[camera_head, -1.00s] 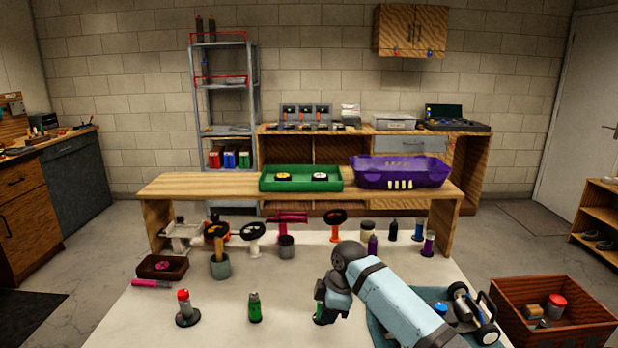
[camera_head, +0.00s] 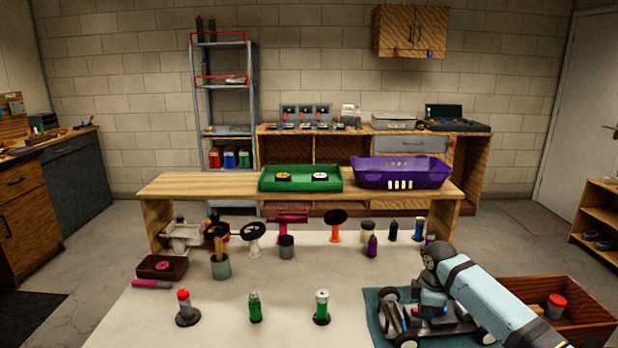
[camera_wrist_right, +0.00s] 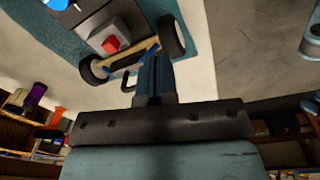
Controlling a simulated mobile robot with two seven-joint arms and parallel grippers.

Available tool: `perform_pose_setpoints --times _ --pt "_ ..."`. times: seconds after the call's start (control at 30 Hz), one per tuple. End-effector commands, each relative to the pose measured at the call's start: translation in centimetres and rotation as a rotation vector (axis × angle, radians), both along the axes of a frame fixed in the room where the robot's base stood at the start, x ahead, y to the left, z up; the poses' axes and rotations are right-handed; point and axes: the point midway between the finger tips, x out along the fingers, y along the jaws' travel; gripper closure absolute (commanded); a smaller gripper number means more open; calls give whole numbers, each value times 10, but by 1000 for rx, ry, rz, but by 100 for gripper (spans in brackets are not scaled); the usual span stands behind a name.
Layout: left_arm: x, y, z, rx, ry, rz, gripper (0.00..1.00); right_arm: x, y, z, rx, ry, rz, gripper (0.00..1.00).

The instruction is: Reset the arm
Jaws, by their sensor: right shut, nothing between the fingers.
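My right arm comes in from the lower right in the head view. Its gripper (camera_head: 431,306) points down over the RC car chassis (camera_head: 405,341), which sits on a teal mat (camera_head: 373,322). In the right wrist view the blue fingers (camera_wrist_right: 153,75) are together with nothing between them. There the car (camera_wrist_right: 105,25) shows wheels, a tan crossbar and a red block just beyond the fingertips. I cannot tell whether the gripper touches the car. My left gripper is out of view.
A brown wooden crate (camera_head: 588,325) stands right of the mat, partly behind my arm. Two green bottles (camera_head: 255,307) (camera_head: 321,308) and a red-topped one (camera_head: 185,306) stand at the front. Cups and stands line the back. The table's (camera_head: 285,331) front middle is clear.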

Motion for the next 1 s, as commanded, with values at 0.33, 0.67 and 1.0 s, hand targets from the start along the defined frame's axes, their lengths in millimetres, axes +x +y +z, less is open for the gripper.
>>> perform_pose_setpoints --times 0.33,0.67,1.0 --pt "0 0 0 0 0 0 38 -11 -146 10 -133 0 -145 100" --pt "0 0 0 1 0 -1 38 -64 -110 -88 -80 -132 -221 100" --pt "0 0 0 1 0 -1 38 -169 -75 -177 60 -337 -366 100"
